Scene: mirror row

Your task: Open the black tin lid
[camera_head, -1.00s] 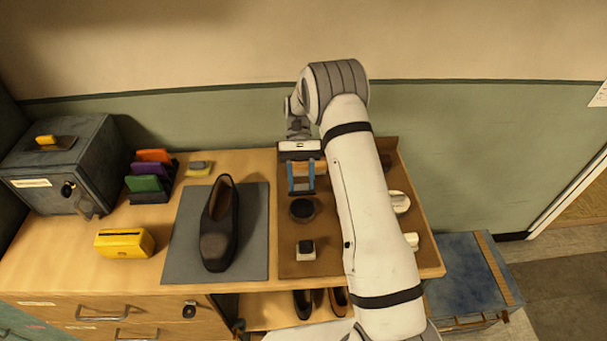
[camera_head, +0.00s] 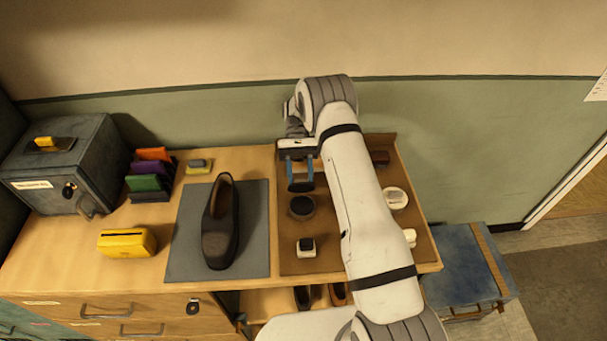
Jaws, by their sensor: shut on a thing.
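The round black tin (camera_head: 302,208) stands on the brown mat (camera_head: 289,237), left of my white arm. Its top looks dark; I cannot tell from this view whether the tin is open. My gripper (camera_head: 301,187) is just behind the tin in the picture, pointing down, with its two blue fingers well apart. A thin dark piece spans between the fingertips and looks like the black tin lid, though it is too small to be sure. My gripper is shut on it. The fingertips appear apart from the tin below them.
A dark shoe (camera_head: 218,230) stands on the grey mat (camera_head: 184,256) to the left. A small white-and-dark block (camera_head: 306,247) is in front of the tin.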

